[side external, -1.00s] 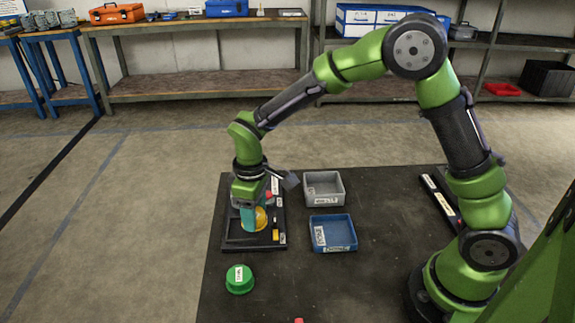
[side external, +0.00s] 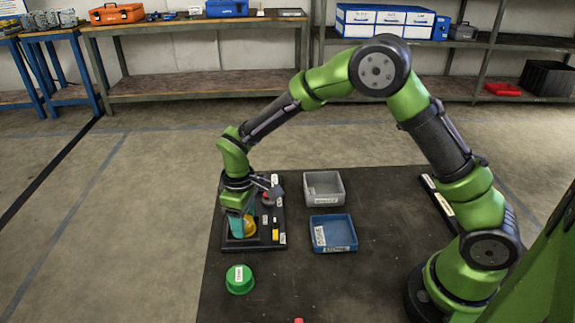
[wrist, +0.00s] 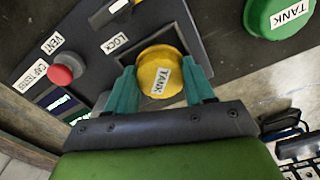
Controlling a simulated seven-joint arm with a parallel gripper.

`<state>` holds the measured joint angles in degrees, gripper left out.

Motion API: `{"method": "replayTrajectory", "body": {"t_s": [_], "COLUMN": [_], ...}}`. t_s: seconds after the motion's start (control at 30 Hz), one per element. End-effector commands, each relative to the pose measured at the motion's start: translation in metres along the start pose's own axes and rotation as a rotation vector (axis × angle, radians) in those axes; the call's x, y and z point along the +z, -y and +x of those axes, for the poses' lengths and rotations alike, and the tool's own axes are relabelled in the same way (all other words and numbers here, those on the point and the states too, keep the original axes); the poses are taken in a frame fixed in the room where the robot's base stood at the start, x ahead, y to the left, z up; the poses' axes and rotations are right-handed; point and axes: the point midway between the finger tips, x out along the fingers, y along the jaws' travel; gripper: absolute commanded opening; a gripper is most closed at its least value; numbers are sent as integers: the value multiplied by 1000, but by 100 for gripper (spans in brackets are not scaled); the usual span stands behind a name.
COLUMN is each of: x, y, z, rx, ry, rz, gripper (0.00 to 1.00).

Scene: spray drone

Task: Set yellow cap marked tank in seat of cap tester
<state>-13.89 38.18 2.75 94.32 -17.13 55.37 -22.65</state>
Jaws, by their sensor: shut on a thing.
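The yellow cap (wrist: 160,72) marked TANK is between the teal fingers of my gripper (wrist: 160,84), label facing up in the wrist view. In the side external view the cap (side external: 250,228) shows partly behind my gripper (side external: 240,224), low over the front part of the cap tester (side external: 280,212). The gripper is shut on the cap. In the wrist view the tester (wrist: 85,22) has a dark square recess around the cap. The cap covers most of this seat, and I cannot tell whether it touches the bottom.
The tester carries a red button (wrist: 62,75) by the VENT label and a LOCK control (wrist: 118,8). A green TANK cap (side external: 239,280) stands in front of the tester. A blue tray (side external: 348,247) and a grey bin (side external: 338,190) stand to its right. The table between them and my base is clear.

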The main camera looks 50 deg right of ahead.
Motion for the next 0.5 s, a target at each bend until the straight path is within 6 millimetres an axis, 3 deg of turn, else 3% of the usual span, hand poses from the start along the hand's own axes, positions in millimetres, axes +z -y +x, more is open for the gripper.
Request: {"method": "replayTrajectory", "body": {"t_s": [0.33, 0.37, 0.5], "x": [1, 1, 1], "y": [1, 1, 1], "z": [13, 14, 14], "rx": [-1, -1, -2], "ry": [3, 4, 5], "rz": [0, 1, 2], "gripper": [12, 54, 76]}}
